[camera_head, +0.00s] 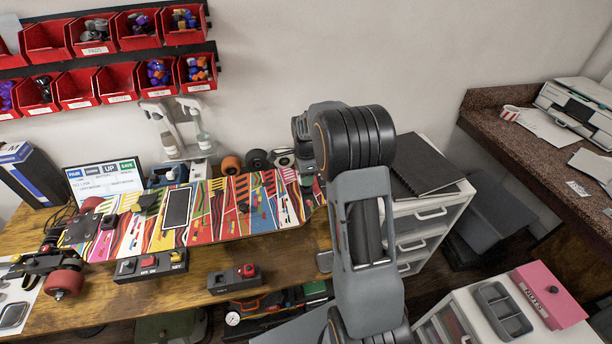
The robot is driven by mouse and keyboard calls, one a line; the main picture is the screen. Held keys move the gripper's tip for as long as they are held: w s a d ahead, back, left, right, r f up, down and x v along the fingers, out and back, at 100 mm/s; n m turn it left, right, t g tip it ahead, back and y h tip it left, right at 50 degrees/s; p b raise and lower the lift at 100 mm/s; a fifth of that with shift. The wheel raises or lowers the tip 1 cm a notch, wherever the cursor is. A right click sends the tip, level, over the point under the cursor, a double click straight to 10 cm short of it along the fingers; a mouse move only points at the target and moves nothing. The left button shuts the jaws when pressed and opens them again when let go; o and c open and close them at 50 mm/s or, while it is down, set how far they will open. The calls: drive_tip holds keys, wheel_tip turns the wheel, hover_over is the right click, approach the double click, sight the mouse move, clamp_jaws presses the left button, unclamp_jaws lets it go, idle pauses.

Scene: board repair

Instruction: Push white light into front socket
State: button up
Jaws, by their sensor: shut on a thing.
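The long board (225,210) with colourful stripes lies across the wooden bench, with wheels at its left end. My gripper (307,182) is over the board's right end, pointing down and partly hidden by my arm. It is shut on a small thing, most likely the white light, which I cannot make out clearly. The front socket is not clearly visible; my gripper and arm cover part of the right end. I cannot tell whether the light touches the socket.
Control boxes with buttons (150,266) and a red knob (248,270) stand in front of the board. Round wheels (231,165) and a bottle stand (178,130) are behind it. A white drawer cabinet (425,215) is close on the right. Red bins (135,80) hang above.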

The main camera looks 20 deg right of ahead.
drive_tip(key=shift+f+b, duration=0.7)
drive_tip(key=shift+f, duration=0.35)
idle(1.8)
drive_tip(key=o, duration=1.3)
drive_tip(key=shift+r, duration=0.35)
drive_tip(key=shift+r+p, duration=1.1)
drive_tip(key=shift+r, duration=0.1)
drive_tip(key=shift+r, duration=0.15)
drive_tip(key=shift+r+p, duration=2.1)
drive_tip(key=shift+r, duration=0.8)
